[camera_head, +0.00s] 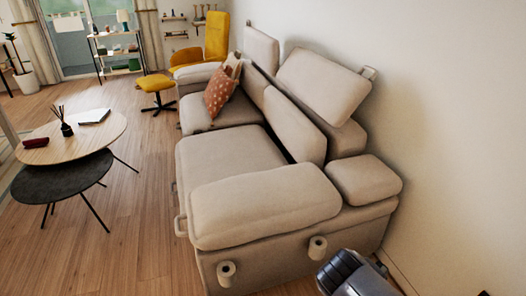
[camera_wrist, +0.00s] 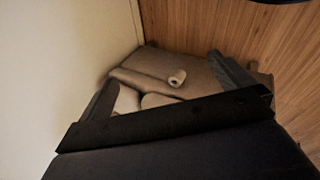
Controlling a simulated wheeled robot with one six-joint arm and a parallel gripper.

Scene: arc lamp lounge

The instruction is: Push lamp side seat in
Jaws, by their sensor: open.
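A beige sofa (camera_head: 260,262) stands along the right wall. Its near seat (camera_head: 225,158) reaches out to the left a little beyond the far seat (camera_head: 215,112). A pale loop handle (camera_head: 180,226) is on the near seat's front side. No arc lamp is in view, so I cannot tell which seat is the lamp side one. My gripper (camera_wrist: 166,84) is open and empty in the wrist view, with the sofa's end beyond its fingers. The fingers do not show in the head view, where only part of my arm appears at the sofa's near end.
Two round tables, one wooden (camera_head: 110,127) and one dark (camera_head: 55,180), stand left of the sofa, with open wood floor (camera_head: 135,235) between. Cylindrical knobs (camera_head: 226,270) stick out of the sofa's near end. A yellow stool (camera_head: 155,84) and armchair (camera_head: 214,42) are further back.

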